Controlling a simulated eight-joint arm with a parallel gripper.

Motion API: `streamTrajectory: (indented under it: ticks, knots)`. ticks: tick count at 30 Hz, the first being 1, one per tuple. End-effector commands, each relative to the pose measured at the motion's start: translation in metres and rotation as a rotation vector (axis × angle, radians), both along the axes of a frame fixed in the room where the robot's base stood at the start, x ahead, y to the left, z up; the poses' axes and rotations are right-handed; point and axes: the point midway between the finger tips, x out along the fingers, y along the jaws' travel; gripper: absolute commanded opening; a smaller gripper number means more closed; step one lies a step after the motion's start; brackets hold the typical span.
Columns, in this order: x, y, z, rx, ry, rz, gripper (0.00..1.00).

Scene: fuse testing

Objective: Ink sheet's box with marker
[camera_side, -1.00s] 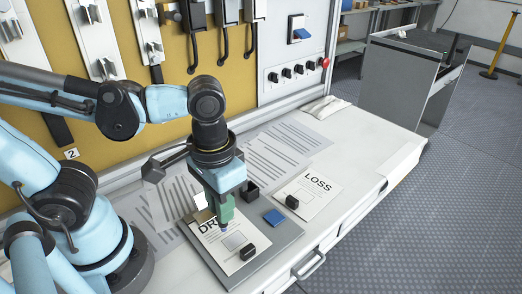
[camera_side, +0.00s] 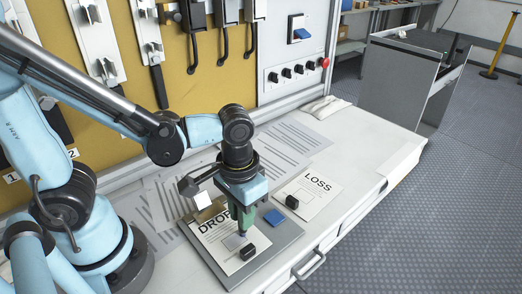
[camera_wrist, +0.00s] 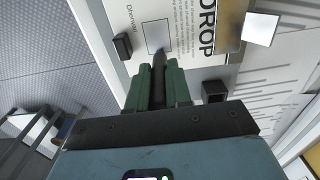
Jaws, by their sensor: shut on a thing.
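The sheet headed DROP (camera_side: 211,240) lies on a grey clipboard (camera_side: 278,246) on the bench. Its printed box (camera_wrist: 156,37) is a pale grey square, and it shows partly in the side view (camera_side: 233,242). My gripper (camera_wrist: 158,88) has green fingers and is shut on a dark marker (camera_wrist: 158,64). In the side view my gripper (camera_side: 243,219) is over the sheet with the marker pointing down. The marker's tip is at the box's edge; I cannot tell whether it touches the paper. I see no clear ink in the box.
A black block (camera_side: 249,252) sits on the sheet beside the box. A blue block (camera_side: 273,217) is at the clipboard's right. The LOSS sheet (camera_side: 318,188) lies further right under another black block (camera_side: 292,202).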

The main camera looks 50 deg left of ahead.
Motion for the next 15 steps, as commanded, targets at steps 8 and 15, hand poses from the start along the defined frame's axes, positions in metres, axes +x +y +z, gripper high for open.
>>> streamTrajectory:
  ticks: [8,15]
  knots:
    - [-0.029,0.000,0.000,0.000,0.000,-0.002,0.00]
    - [-0.042,0.000,0.010,0.000,0.000,0.000,0.00]
